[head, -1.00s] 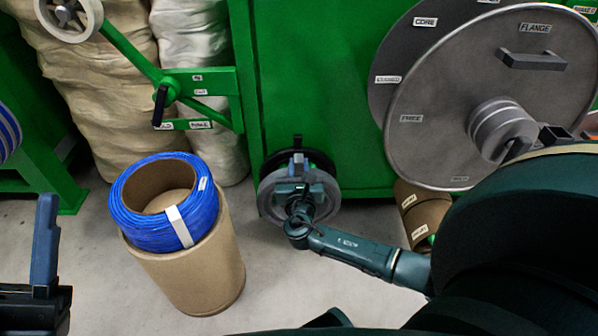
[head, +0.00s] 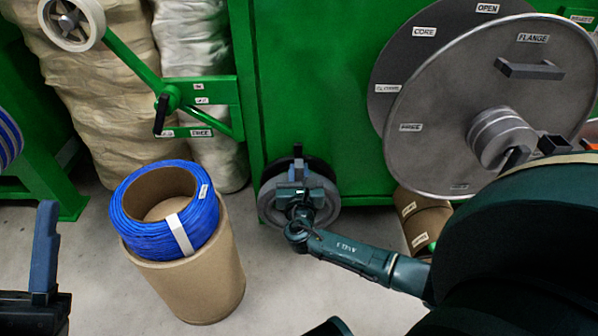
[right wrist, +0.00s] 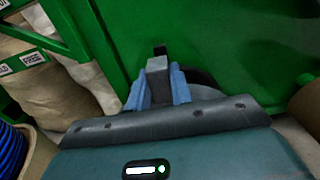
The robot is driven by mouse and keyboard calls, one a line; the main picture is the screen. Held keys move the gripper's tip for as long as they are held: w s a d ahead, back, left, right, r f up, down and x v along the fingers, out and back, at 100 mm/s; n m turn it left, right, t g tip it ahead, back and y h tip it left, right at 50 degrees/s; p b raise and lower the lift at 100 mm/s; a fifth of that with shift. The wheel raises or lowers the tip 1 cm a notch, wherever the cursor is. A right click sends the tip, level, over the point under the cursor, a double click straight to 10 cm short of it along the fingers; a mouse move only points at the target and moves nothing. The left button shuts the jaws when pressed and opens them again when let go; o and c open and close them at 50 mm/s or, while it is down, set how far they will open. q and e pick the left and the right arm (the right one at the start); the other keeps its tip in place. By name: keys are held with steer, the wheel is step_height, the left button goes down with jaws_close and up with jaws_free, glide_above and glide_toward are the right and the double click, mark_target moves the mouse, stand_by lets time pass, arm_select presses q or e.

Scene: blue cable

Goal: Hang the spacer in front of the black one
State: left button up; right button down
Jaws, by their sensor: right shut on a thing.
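The grey ring-shaped spacer (head: 268,207) is upright in front of the green machine's lower panel. My right gripper (head: 298,177) is shut on it. In the right wrist view a grey block (right wrist: 157,77) sits between the blue fingers of this gripper (right wrist: 158,92), with a dark peg end (right wrist: 160,50) just beyond. The black spacer (head: 271,168) is behind the grey one, against the machine, mostly hidden. I cannot tell whether the two touch or whether the peg passes through the grey one. One blue finger of my left gripper (head: 45,248) shows at the lower left, far from both.
A blue cable coil (head: 146,236) sits on a brown cardboard drum (head: 213,277) left of my right gripper. A large grey flange disc (head: 437,150) is at the right, with a brown roll (head: 421,220) below it. Some floor between drum and arm is clear.

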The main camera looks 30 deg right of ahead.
mark_target(299, 161)
steer(key=shift+x, duration=1.3)
stand_by(1.4)
steer(key=shift+f, duration=0.5)
stand_by(0.7)
steer(key=c, duration=1.2)
jaws_free()
steer(key=shift+o, duration=0.5)
steer(key=o, duration=0.7)
steer(key=shift+r+p, duration=2.25)
steer(key=shift+r, duration=0.1)
